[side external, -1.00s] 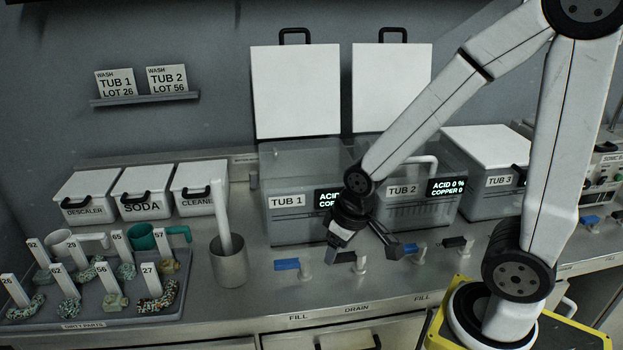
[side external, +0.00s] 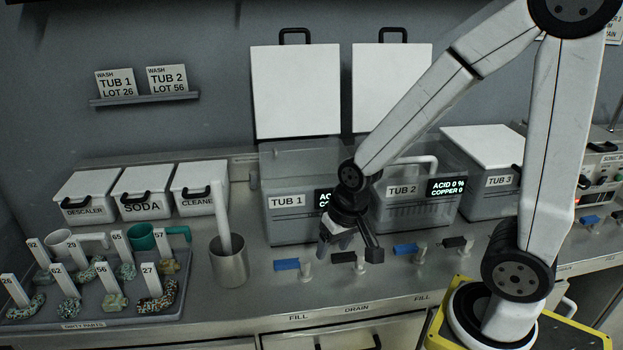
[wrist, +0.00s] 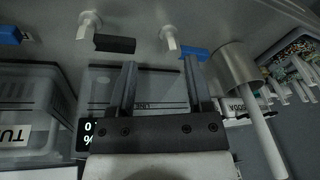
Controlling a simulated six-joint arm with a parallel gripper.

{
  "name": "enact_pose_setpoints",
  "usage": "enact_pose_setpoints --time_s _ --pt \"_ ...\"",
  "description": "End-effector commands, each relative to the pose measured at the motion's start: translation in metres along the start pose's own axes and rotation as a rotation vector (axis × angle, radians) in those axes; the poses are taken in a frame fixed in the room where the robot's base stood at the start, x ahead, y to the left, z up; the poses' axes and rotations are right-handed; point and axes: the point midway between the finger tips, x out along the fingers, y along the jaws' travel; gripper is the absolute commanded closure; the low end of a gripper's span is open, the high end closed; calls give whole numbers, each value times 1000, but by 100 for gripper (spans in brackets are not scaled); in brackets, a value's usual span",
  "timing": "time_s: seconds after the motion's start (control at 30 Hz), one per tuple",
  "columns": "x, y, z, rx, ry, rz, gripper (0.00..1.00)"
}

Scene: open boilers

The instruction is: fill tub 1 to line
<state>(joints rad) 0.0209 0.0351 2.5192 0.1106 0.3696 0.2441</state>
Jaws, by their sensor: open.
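Tub 1 (side external: 290,225) is a clear grey tub with its white lid (side external: 296,90) standing open behind it. Its display is partly hidden by my arm. In front of it are a blue fill handle (side external: 287,265) and a black drain handle (side external: 344,257). My gripper (side external: 350,247) is open and empty, pointing down in front of tub 1's right side, above and behind the handles. In the wrist view, my gripper (wrist: 158,72) shows its two fingers apart. The blue handle (wrist: 193,52) and black handle (wrist: 115,44) lie beyond the fingertips. The water level cannot be made out.
Tub 2 (side external: 405,215), also open, stands right of tub 1, with its own blue handle (side external: 405,249). A metal cup (side external: 229,265) holding a white rod stands left of the blue fill handle. A parts tray (side external: 120,315) is far left.

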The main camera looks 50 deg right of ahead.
Motion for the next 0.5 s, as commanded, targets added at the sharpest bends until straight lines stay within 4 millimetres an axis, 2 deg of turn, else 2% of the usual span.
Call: enact_pose_setpoints --time_s 0.5 --pt "8 -15 -34 1104 -103 -85 35"
